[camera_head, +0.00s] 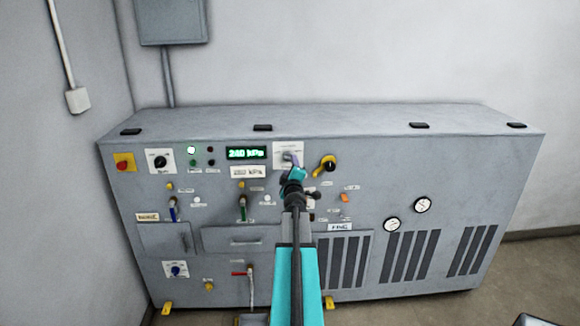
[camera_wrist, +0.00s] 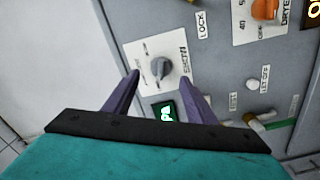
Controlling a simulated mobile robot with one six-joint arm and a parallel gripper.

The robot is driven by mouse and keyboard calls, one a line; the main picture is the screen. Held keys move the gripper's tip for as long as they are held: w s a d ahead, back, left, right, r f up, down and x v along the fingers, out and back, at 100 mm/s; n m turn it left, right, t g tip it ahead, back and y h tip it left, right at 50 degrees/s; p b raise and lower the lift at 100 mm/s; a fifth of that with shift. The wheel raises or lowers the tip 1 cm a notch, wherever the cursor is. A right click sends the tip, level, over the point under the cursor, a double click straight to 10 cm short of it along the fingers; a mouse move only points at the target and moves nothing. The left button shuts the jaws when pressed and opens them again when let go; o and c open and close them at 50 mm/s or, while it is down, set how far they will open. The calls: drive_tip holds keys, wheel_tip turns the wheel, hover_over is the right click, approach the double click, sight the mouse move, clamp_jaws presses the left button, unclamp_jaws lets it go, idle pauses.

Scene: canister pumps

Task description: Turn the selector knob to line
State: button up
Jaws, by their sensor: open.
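A grey selector knob (camera_wrist: 160,68) sits on a white plate (camera_wrist: 150,48) with small markings in the wrist view. I cannot read its line mark or which mark the pointer is at. In the head view the white plate (camera_head: 281,147) shows right of the green display, with the knob mostly hidden by my gripper. My gripper (camera_head: 291,158) is in front of this plate. In the wrist view its two purple fingers (camera_wrist: 160,77) are spread, one to each side of the knob, with gaps between. Nothing is held.
A green pressure display (camera_head: 246,153) is just left of the plate. A black-and-yellow knob (camera_head: 327,165) is close on the right. Levers, such as the green-handled one (camera_head: 243,207), stick out lower on the grey panel. Two gauges (camera_head: 422,205) are farther right.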

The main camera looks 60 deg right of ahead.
drive_tip(key=v, duration=0.6)
drive_tip(key=shift+s+a, duration=0.25)
drive_tip(key=shift+a, duration=0.05)
idle(0.6)
